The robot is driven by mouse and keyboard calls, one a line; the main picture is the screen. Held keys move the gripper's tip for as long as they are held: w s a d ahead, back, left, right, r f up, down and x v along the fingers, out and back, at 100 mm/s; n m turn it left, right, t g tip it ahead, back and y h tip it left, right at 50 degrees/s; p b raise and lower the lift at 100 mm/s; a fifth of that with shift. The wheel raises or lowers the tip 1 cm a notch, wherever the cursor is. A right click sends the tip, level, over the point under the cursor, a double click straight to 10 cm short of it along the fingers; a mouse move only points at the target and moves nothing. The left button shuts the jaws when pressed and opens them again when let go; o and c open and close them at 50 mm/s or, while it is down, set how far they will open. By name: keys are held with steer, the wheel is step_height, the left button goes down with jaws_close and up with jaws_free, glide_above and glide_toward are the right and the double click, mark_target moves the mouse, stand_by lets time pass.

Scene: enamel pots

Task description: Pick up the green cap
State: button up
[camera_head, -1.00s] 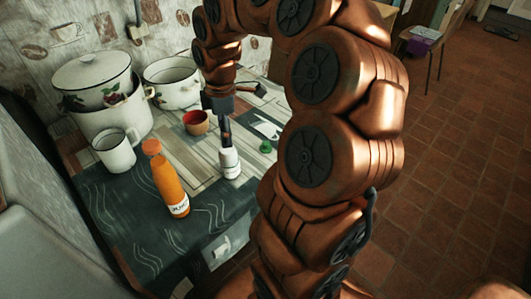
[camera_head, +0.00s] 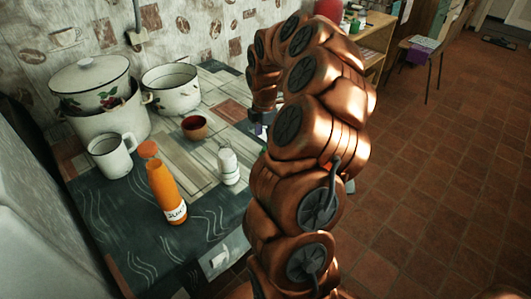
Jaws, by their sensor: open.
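The green cap is not visible now; my arm covers the part of the table where it lay a second ago. My gripper (camera_head: 262,119) shows only in part at the right side of the table, beside my arm's copper links. Its fingers are mostly hidden, and I see nothing held in it. It is open. Whether it is over or beside the cap I cannot tell.
A white bottle (camera_head: 228,165) and an orange juice bottle (camera_head: 166,190) stand upright on the table. A reddish-brown cup (camera_head: 194,127), a white mug (camera_head: 110,156), an open enamel pot (camera_head: 172,90) and stacked pots (camera_head: 92,88) stand further left and back.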

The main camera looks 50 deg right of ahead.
mark_target(264, 149)
steer(key=f, duration=0.4)
steer(key=shift+s+a+f+p, duration=0.1)
steer(key=shift+s+a+p, duration=0.1)
steer(key=shift+s+p, duration=0.15)
steer(key=shift+w+f, duration=0.1)
steer(key=shift+f, duration=0.15)
steer(key=c, duration=0.8)
steer(key=shift+r, duration=0.1)
steer(key=shift+c, duration=0.2)
